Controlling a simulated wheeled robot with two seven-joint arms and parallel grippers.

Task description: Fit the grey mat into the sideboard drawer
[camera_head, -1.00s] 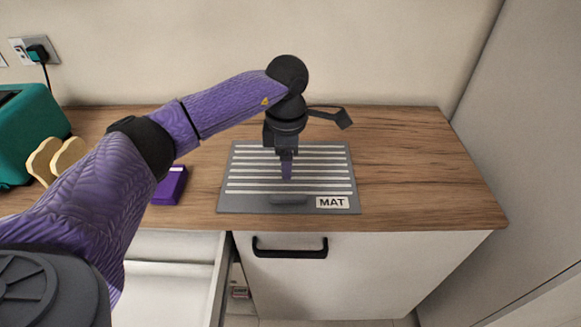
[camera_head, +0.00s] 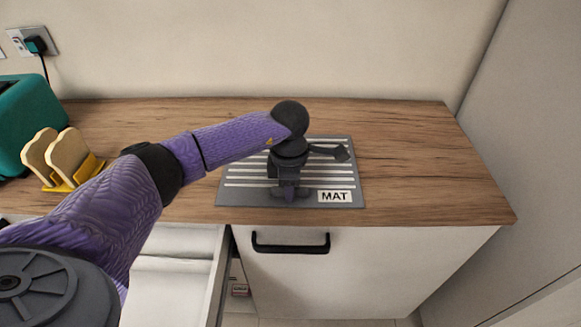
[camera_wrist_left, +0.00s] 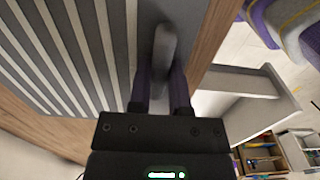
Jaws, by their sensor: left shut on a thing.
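The grey mat (camera_head: 342,172) with pale stripes and a "MAT" label lies flat on the wooden sideboard top, near its front edge. Its striped face also fills the upper left of the left wrist view (camera_wrist_left: 62,55). My left gripper (camera_head: 290,193) points down at the mat's front part, and its two purple fingers are shut on the mat's grey handle (camera_wrist_left: 165,48). The arm hides part of the mat. The white drawer (camera_head: 172,288) stands open below and left of the mat; it also shows in the left wrist view (camera_wrist_left: 238,92). My right gripper is not in view.
A teal toaster (camera_head: 22,120) and a yellow rack with bread slices (camera_head: 72,158) stand at the left. A closed cabinet front with a black handle (camera_head: 290,247) is below the mat. The sideboard top (camera_head: 425,165) is clear on the right, beside a tall pale panel.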

